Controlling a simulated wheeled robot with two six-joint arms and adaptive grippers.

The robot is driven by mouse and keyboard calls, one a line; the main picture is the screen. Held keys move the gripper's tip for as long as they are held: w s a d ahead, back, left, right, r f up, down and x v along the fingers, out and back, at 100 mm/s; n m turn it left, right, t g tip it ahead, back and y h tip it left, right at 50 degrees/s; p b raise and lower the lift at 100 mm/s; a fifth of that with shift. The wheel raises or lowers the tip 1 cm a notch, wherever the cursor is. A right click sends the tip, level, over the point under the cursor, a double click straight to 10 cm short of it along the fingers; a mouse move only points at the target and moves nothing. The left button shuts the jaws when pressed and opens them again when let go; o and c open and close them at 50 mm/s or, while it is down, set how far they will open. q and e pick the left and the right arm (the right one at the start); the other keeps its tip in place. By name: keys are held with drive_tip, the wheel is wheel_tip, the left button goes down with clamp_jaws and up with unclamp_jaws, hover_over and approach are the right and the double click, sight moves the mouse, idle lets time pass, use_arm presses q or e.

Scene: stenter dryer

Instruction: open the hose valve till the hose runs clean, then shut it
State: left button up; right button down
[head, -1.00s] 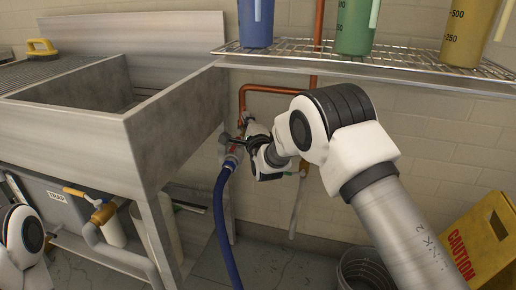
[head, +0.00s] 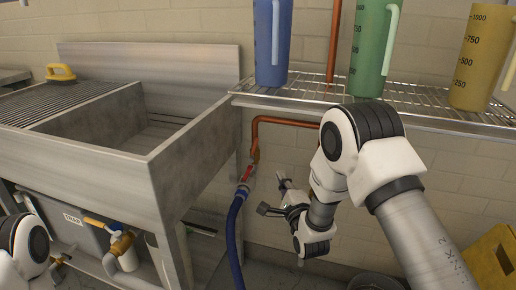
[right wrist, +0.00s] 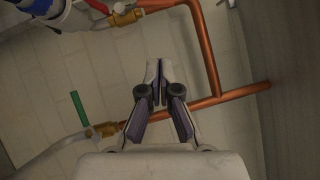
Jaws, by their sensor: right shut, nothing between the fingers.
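The hose valve (head: 248,174) has a red lever and sits at the end of a copper pipe beside the sink. Its lever looks roughly in line with the pipe. The blue hose (head: 233,225) hangs from it; its outlet and flow are not visible. In the right wrist view the valve's brass body (right wrist: 126,17) and red lever (right wrist: 97,6) are at the top edge. My right gripper (head: 273,197) is to the right of the valve, apart from it. In the right wrist view its fingers (right wrist: 158,72) are together and empty.
A steel sink (head: 105,165) stands left of the valve. A wire shelf (head: 420,105) with blue, green and yellow jugs is above. A second brass valve (right wrist: 106,130) with a green handle (right wrist: 79,108) is near the gripper. A yellow caution box (head: 493,262) is at lower right.

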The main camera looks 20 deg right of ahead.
drive_tip(key=b, duration=0.3)
approach(254, 150)
drive_tip(key=w+d+r, duration=0.1)
drive_tip(key=w+d, duration=0.4)
drive_tip(key=w+a, duration=0.1)
drive_tip(key=w+a+r, duration=0.1)
drive_tip(key=a, duration=0.1)
drive_tip(key=shift+r+b, duration=0.2)
drive_tip(key=shift+b, duration=0.1)
drive_tip(key=shift+w+a+r+n+g+p, duration=0.35)
drive_tip(key=shift+a+n+p, duration=0.25)
drive_tip(key=shift+p, duration=0.25)
drive_tip(key=shift+d, duration=0.1)
